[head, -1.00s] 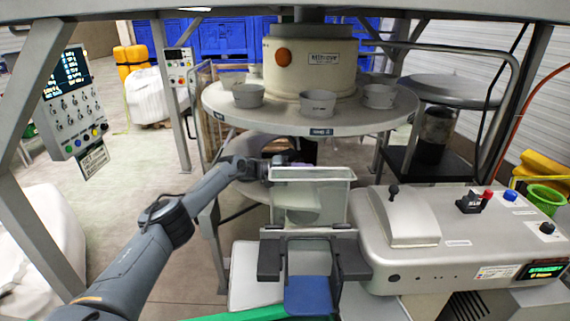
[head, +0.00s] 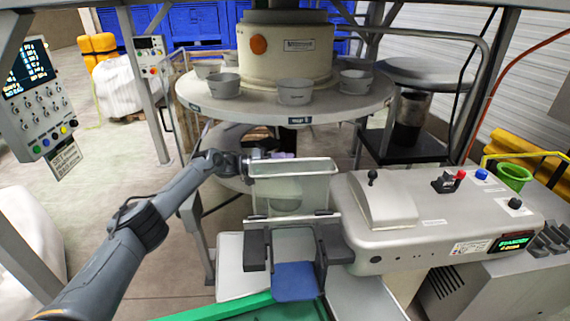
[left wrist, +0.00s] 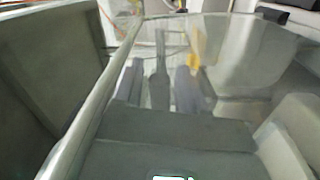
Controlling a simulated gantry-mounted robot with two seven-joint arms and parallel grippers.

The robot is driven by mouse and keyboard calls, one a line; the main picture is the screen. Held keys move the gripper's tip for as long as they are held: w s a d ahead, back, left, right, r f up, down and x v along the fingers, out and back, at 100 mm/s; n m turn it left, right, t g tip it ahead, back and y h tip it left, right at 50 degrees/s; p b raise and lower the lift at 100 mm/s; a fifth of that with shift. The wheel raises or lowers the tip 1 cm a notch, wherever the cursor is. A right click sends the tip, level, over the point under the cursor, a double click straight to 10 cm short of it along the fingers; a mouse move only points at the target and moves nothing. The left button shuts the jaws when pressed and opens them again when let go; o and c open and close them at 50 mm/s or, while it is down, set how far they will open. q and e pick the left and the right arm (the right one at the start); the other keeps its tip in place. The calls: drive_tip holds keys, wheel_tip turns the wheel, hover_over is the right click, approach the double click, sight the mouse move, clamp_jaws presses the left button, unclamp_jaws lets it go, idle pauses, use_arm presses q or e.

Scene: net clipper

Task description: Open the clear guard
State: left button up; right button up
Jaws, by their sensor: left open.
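The clear guard (head: 293,188) is a see-through panel with a pale rim, standing upright above the blue pad and dark brackets at the front of the machine. My left gripper (head: 276,156) is at the far side of its top rim, near the upper left corner. It is open; I cannot tell whether it touches the rim. In the left wrist view the guard's pale rim (left wrist: 108,82) crosses diagonally, and grey finger shapes (left wrist: 160,82) show near it, blurred through the clear panel. My right gripper is not in view.
A control box (head: 440,215) with a lever and colored buttons stands right of the guard. A round table (head: 340,114) with several grey cups is behind it. A grey post and hanging control panel (head: 38,100) are at left.

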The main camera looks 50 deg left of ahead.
sight(252, 165)
use_arm(q)
drive_tip(key=v, duration=1)
drive_tip(key=shift+s+a, duration=0.2)
drive_tip(key=shift+s, duration=0.15)
drive_tip(key=b+v, duration=0.3)
drive_tip(key=v, duration=0.9)
drive_tip(key=shift+s, duration=0.2)
idle(0.6)
drive_tip(key=shift+a, duration=0.1)
drive_tip(key=shift+f, duration=0.1)
idle(0.4)
